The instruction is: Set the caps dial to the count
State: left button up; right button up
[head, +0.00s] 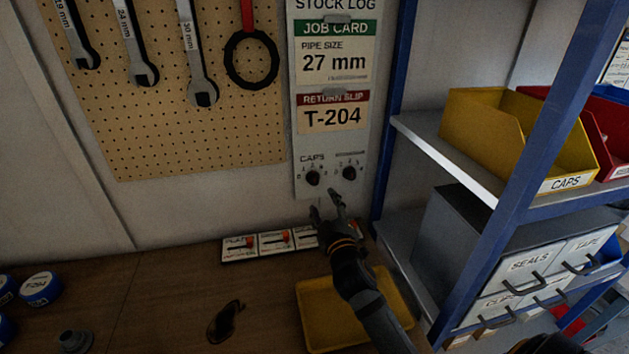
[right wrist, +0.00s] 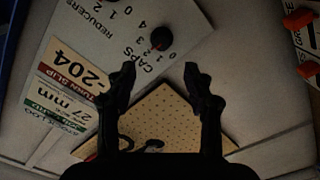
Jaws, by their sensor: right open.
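The caps dial (head: 312,178) is a round black knob at the lower left of the grey stock log panel (head: 370,140), with numbers around it. In the right wrist view the caps dial (right wrist: 162,38) shows a small red mark; I cannot tell which number it points to. My right gripper (head: 327,205) is open and empty, just below the dials. In the right wrist view its fingers (right wrist: 160,80) stand apart, with the dial beyond the tips. The yellow caps bin (head: 566,184) is on the upper shelf; its contents are not visible. My left gripper is out of view.
The second dial (head: 349,172), labelled reducers, is close to the right of the caps dial. Small red-handled switch plates (head: 240,248) line the back of the bench below. A yellow tray (head: 318,325) lies under my right arm. A blue shelf post (head: 391,110) rises right of the panel.

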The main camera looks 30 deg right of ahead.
aim_at(315, 183)
jog(key=p+x, duration=0.2)
jog(key=x, duration=0.7)
jog(key=shift+w+d+f, duration=0.1)
jog(key=shift+w+f, duration=0.05)
jog(key=shift+w, duration=0.35)
jog(key=shift+f, duration=0.1)
grip_shut()
jog(key=shift+f+m+b, duration=0.1)
jog(key=shift+m+b, duration=0.35)
jog(key=shift+m, duration=0.05)
jog(key=m+b, duration=0.2)
jog(key=shift+m, duration=0.4)
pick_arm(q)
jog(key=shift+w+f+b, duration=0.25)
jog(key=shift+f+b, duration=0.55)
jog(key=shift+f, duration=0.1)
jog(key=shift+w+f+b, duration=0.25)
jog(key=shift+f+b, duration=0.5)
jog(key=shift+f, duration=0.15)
pick_arm(e)
jog(key=shift+m, duration=1.9)
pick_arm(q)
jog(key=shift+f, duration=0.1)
pick_arm(e)
jog(key=shift+m, duration=0.3)
